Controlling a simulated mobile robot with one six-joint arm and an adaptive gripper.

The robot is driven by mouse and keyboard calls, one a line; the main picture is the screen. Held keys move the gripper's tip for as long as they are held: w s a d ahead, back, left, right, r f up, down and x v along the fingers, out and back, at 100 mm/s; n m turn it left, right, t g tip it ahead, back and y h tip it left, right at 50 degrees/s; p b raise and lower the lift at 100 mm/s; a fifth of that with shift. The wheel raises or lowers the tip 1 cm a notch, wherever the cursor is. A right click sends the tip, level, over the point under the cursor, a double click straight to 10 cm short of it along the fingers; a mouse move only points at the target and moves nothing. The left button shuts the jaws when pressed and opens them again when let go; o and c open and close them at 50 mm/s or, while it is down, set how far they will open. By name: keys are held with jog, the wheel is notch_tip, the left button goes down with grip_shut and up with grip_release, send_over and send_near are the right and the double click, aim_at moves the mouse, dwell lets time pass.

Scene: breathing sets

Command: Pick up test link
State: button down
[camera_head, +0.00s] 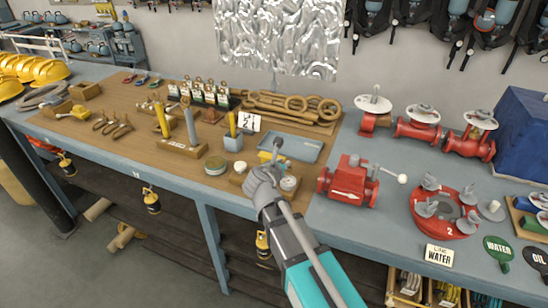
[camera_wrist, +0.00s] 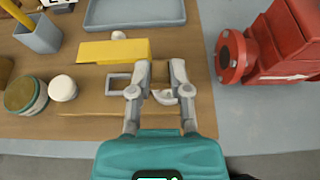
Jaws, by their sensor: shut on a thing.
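A small grey rectangular frame (camera_wrist: 118,83) lies just left of the left finger. A yellow block (camera_wrist: 112,50) lies just beyond the fingers. In the head view my gripper (camera_head: 264,176) is at the board's front right, and its own body hides what it holds.
A grey tray (camera_head: 300,147) lies behind, and a red valve (camera_head: 348,180) stands close on the right. A round tin (camera_head: 215,165) and a blue-grey holder (camera_head: 233,142) stand to the left. Hard hats (camera_head: 40,70) sit at the far left.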

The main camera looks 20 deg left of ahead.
jog(key=s+d+r+p, duration=0.2)
jog(key=s+d+r, duration=0.1)
jog(key=d, duration=0.2)
jog(key=shift+s+d, duration=0.3)
jog(key=shift+s, duration=0.05)
jog(key=shift+s+f, duration=0.1)
jog(key=shift+s, duration=0.05)
dwell(0.4)
